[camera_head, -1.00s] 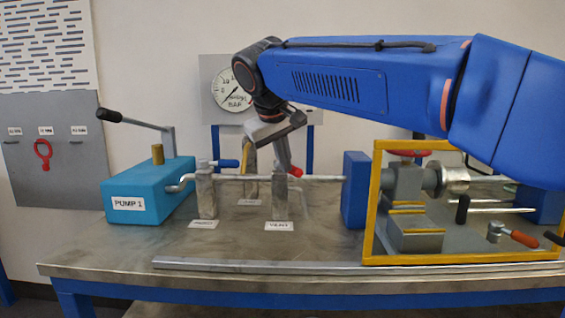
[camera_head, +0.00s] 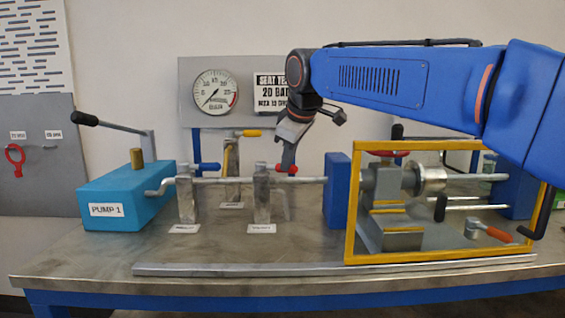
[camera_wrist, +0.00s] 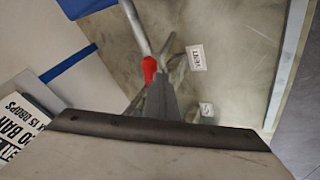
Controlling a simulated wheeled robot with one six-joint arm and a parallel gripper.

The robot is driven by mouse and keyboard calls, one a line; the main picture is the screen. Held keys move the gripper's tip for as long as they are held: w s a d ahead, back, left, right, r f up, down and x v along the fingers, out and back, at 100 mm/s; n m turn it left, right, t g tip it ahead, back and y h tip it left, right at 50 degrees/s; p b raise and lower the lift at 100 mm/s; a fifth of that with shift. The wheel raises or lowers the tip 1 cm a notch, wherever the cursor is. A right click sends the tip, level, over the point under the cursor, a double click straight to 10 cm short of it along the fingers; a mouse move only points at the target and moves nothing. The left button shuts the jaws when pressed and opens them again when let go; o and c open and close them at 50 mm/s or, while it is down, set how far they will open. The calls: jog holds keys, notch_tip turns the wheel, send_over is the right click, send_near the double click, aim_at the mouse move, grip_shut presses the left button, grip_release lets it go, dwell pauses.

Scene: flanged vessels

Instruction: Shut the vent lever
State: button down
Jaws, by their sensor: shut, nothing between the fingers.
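The vent valve is a grey metal post (camera_head: 262,198) on the bench with a label (camera_head: 262,229) at its foot. Its lever has a red handle (camera_head: 288,168) that points right from the top of the post in the head view. My gripper (camera_head: 288,162) is shut and empty, tilted downward, its tip at the red handle and partly over it. In the wrist view the red handle (camera_wrist: 149,68) shows just past the tip of my gripper (camera_wrist: 161,88), with the vent label (camera_wrist: 196,57) to the right. I cannot tell whether they touch.
A blue-handled valve (camera_head: 187,200) stands left and a yellow-handled valve (camera_head: 232,170) behind. The teal pump (camera_head: 118,200) is at the far left. A yellow frame (camera_head: 350,215) and a blue block (camera_head: 338,190) stand right. A horizontal pipe (camera_head: 308,181) passes below the lever.

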jog(key=shift+w+d, duration=0.75)
jog(key=shift+w, duration=0.35)
